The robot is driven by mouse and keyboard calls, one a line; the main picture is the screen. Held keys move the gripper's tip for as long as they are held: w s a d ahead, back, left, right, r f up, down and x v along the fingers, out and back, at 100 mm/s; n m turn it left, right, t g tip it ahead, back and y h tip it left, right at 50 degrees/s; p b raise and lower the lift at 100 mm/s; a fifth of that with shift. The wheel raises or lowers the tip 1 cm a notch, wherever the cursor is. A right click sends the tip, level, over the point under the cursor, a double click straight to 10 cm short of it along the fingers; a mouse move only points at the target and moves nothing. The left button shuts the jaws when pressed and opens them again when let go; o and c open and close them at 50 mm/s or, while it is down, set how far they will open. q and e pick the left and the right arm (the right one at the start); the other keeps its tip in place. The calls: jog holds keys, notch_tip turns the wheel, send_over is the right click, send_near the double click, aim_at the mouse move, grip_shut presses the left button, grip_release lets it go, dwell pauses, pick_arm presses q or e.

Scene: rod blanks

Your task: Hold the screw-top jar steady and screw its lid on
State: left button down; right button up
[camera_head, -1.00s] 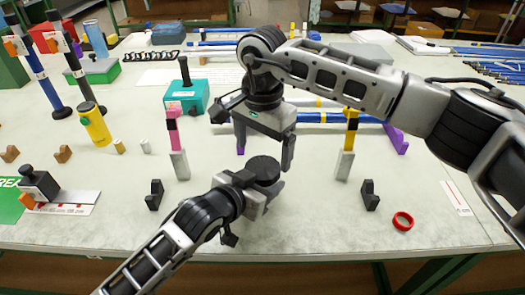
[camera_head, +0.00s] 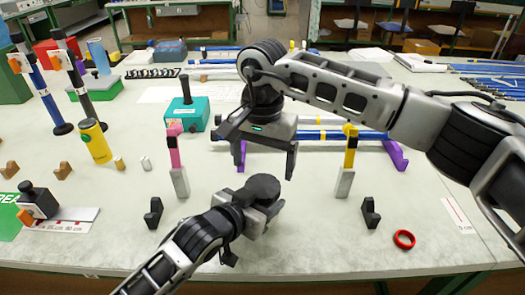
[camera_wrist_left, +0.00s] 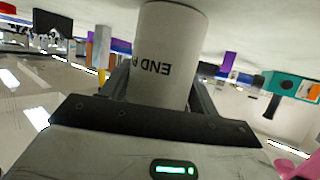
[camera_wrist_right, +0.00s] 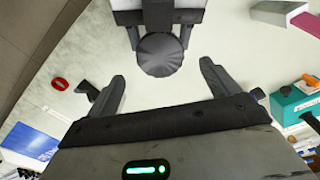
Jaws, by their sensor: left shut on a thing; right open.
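The jar (camera_wrist_left: 168,55) is a white cylinder with the letters "END" on its side, upside down in the left wrist view. My left gripper (camera_head: 262,212) is shut around it, low over the near middle of the table. A dark, ridged round lid (camera_head: 263,187) sits on top of the jar and hides most of it in the head view. It also shows from above in the right wrist view (camera_wrist_right: 160,55). My right gripper (camera_head: 266,168) is open and empty above the lid, its fingers apart and not touching it. Whether the lid is fully seated cannot be told.
A red ring (camera_head: 404,239) lies at the right. Dark brackets (camera_head: 370,212) (camera_head: 153,212) stand on either side of my left gripper. Behind are pink (camera_head: 174,150) and yellow (camera_head: 350,150) posts and a teal box (camera_head: 187,113).

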aim_at(263, 185)
notch_tip(263, 185, down, 6)
jog(key=shift+r, duration=0.1)
dwell(0.4)
jog(key=c, duration=1)
jog(key=shift+m, duration=1.6)
jog(key=o, duration=1.1)
jog(key=shift+c, duration=0.2)
jog(key=shift+r, duration=2.25)
